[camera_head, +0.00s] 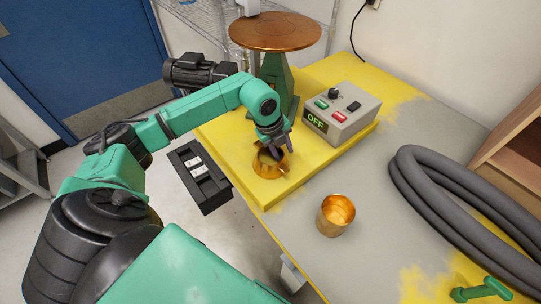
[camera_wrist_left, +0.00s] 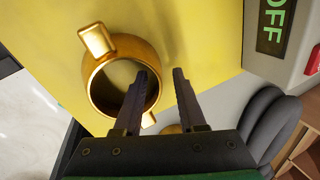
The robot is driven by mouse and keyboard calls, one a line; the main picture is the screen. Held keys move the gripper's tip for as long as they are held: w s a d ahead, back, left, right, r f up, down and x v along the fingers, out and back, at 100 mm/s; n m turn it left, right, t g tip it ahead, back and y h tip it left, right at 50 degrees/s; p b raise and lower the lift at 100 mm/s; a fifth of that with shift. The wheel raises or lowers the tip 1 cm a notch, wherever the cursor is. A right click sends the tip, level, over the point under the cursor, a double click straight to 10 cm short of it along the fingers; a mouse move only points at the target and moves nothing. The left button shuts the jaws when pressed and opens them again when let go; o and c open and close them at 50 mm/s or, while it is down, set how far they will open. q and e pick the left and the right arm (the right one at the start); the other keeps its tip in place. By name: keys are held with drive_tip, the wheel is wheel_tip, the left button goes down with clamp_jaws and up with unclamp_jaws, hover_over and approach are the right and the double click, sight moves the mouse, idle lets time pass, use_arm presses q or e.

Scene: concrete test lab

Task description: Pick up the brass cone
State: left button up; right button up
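A hollow brass piece with an open round mouth and tabs at its rim (camera_wrist_left: 97,40) is under my left gripper; in the head view this brass piece (camera_head: 268,171) stands on the yellow platform, partly hidden by the fingers. A second hollow brass piece (camera_head: 335,214), round and open-topped, stands on the table nearer to me. I cannot tell which one is the brass cone. My left gripper (camera_head: 272,154) points down with fingers apart. In the wrist view (camera_wrist_left: 160,74) one finger overlaps the mouth and the other is right of the rim; contact is unclear. My right gripper is not in view.
A grey control box (camera_head: 342,113) reading OFF stands close right of the left gripper. A round copper-coloured plate on a green stand (camera_head: 275,32) is behind. A thick grey hose (camera_head: 430,195) lies at right, with a green part (camera_head: 480,291) at lower right.

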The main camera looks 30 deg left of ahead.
use_arm(q)
clamp_jaws()
drive_tip(key=shift+w+r, duration=0.1)
idle(1.2)
